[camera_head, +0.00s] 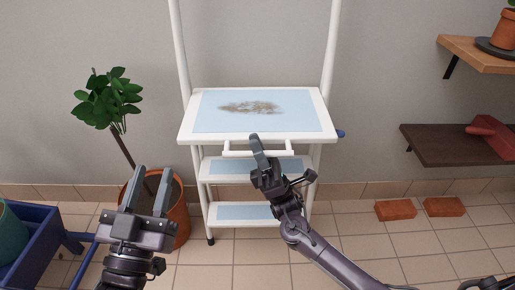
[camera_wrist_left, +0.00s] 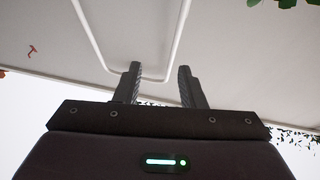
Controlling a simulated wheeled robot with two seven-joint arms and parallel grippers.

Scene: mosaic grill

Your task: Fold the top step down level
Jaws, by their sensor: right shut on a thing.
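The white step stand's top step (camera_head: 210,112) has a pale blue pad with a brown smear. Its broad upper face shows in the head view; its exact tilt is hard to judge. A white bar (camera_head: 292,153) runs along below its front edge. My right gripper (camera_head: 257,146) is at this bar, shut on it near its middle; the fingers partly hide the contact. My left gripper (camera_head: 150,190) is open and empty, left of the stand and apart from it. Its open fingers also show in the left wrist view (camera_wrist_left: 162,88).
Two lower steps (camera_head: 228,212) sit under the top one. A potted plant (camera_head: 177,215) and a blue cart (camera_head: 38,245) stand at left. Shelves (camera_head: 450,145) hang at right, above two bricks (camera_head: 396,210).

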